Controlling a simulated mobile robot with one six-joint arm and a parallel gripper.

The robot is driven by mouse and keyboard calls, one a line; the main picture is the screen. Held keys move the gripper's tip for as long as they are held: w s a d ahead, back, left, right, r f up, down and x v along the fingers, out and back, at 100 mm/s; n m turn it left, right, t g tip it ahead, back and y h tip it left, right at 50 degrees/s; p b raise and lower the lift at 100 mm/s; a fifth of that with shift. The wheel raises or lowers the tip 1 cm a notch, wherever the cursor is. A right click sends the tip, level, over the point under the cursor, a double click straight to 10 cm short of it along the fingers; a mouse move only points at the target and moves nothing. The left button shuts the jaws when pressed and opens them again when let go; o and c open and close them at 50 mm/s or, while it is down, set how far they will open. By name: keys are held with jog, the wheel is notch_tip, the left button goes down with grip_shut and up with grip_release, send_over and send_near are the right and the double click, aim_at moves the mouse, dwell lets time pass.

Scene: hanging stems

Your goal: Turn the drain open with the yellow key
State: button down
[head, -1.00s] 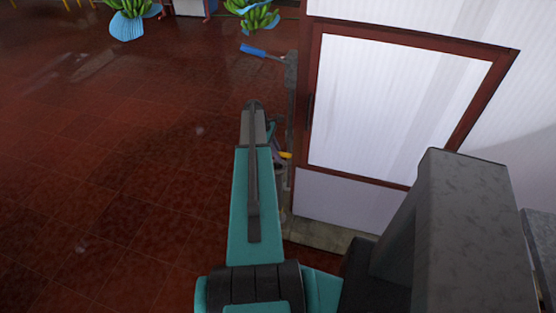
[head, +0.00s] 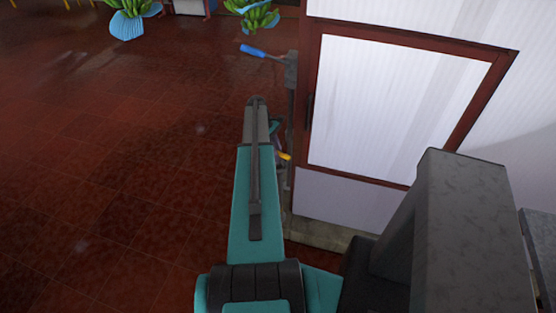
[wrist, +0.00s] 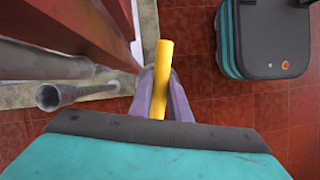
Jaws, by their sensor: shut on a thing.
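The yellow key (wrist: 163,68) stands out between the two purple-grey fingers of my gripper (wrist: 161,88) in the wrist view. The fingers are shut on it. In the head view only a small yellow piece of the key (head: 285,156) shows, to the right of my forearm and close to the frame's post; my arm hides most of the gripper there. A grey pipe with an open round end (wrist: 50,97) lies left of the gripper in the wrist view, apart from the fingers. I cannot tell whether this is the drain outlet. The key's seat is hidden.
A blue-handled lever (head: 253,50) sticks out from a grey upright pipe (head: 291,75) beside the white panel with a red-brown frame (head: 400,100). A pale kerb (head: 325,233) runs below the panel. Red tiled floor (head: 120,170) is clear at left. Banana bunches (head: 128,12) hang far back.

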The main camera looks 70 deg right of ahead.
dwell(0.3)
jog(key=c, duration=1.2)
grip_release()
jog(key=shift+r, duration=0.15)
jog(key=shift+r+p, duration=2.05)
jog(key=shift+r, duration=2.05)
